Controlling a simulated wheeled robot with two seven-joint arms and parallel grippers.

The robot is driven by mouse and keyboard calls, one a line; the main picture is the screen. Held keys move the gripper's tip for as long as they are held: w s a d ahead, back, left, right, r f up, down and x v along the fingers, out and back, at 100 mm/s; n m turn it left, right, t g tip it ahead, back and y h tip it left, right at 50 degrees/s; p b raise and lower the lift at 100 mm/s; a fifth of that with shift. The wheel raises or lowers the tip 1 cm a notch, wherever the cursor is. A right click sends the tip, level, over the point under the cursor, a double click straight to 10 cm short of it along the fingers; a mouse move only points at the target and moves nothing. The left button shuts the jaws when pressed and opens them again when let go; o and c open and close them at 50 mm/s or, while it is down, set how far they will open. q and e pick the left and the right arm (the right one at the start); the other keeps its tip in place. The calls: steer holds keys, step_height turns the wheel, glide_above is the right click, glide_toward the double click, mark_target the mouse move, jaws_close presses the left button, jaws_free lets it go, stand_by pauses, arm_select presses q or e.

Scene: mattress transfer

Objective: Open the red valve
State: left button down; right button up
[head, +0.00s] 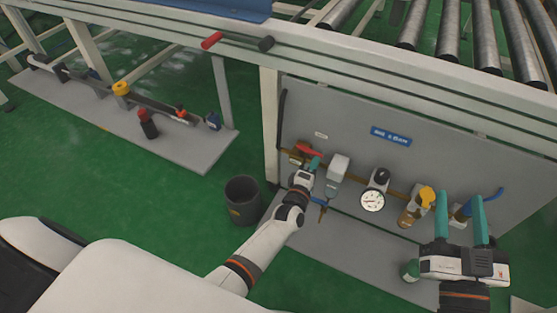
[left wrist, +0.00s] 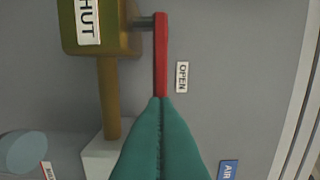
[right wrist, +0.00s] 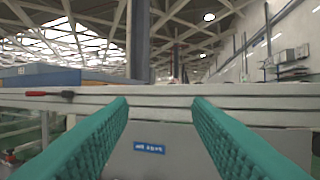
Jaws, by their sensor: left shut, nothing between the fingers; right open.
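The red valve handle (head: 309,150) is a thin lever at the left end of the pipe on the grey panel. In the left wrist view the red lever (left wrist: 161,55) runs from the brass valve body (left wrist: 100,35), which bears a partly cut-off "SHUT" label. An "OPEN" label (left wrist: 182,77) is on the panel beside the lever. My left gripper (head: 315,162) is shut and empty, with its teal fingertips (left wrist: 161,100) at the lever's end; I cannot tell if they touch. My right gripper (head: 460,196) is open and empty, raised in front of the panel's right part.
A dark bin (head: 243,200) stands left of my left arm. A frame beam (head: 400,85) and rollers (head: 450,30) are above.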

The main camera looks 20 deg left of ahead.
arm_select(q)
steer(key=shift+w+d, duration=0.35)
steer(key=shift+w, duration=0.15)
arm_select(e)
steer(key=shift+s+a+r+t+y, duration=0.1)
steer(key=shift+s+r+t+y, duration=0.15)
steer(key=shift+r, duration=0.25)
steer(key=shift+s+r+t+y, duration=0.1)
steer(key=shift+r+t+y, duration=0.05)
steer(key=shift+r+t, duration=0.25)
arm_select(q)
steer(key=shift+r, duration=0.1)
arm_select(e)
steer(key=shift+r, duration=0.1)
